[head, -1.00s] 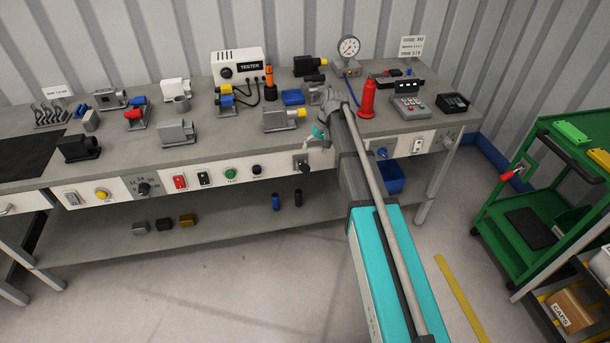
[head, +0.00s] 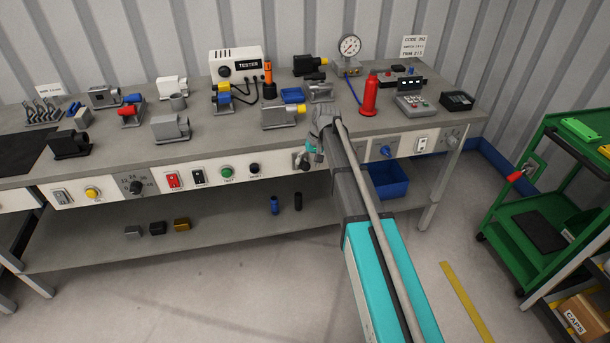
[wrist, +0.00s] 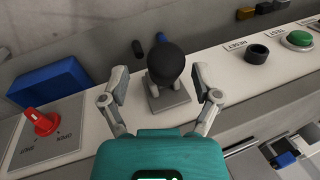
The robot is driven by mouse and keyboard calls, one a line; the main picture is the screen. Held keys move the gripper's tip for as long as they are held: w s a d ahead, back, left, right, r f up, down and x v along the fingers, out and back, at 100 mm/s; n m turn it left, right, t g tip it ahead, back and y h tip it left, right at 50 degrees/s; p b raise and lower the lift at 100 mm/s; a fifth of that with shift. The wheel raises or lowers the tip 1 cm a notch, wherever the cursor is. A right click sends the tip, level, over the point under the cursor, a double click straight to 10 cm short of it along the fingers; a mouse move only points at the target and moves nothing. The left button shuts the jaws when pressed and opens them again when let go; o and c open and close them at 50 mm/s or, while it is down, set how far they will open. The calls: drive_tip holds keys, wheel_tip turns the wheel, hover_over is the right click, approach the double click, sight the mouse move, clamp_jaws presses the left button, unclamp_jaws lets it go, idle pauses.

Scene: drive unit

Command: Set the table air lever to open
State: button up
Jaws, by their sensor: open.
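A lever with a round black knob (wrist: 168,61) stands on a grey square plate (wrist: 168,103) on the white front panel of the bench. No legible label shows beside it. My gripper (wrist: 157,75) is open, with one finger on each side of the knob in the wrist view and a gap on both sides. Whether the knob lies at fingertip depth is hard to tell. In the head view my gripper (head: 301,160) is at the bench's front panel, and it and the arm largely hide the lever.
A red rotary knob (wrist: 42,122) with small lettering sits left of the lever in the wrist view. A black button (wrist: 258,54) and a green button (wrist: 299,40) sit to its right. A blue bin (head: 388,181) is below the bench.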

sight(305, 170)
drive_tip(key=shift+b+x, duration=1.5)
drive_tip(key=shift+x, duration=0.35)
drive_tip(key=shift+d, duration=0.1)
clamp_jaws()
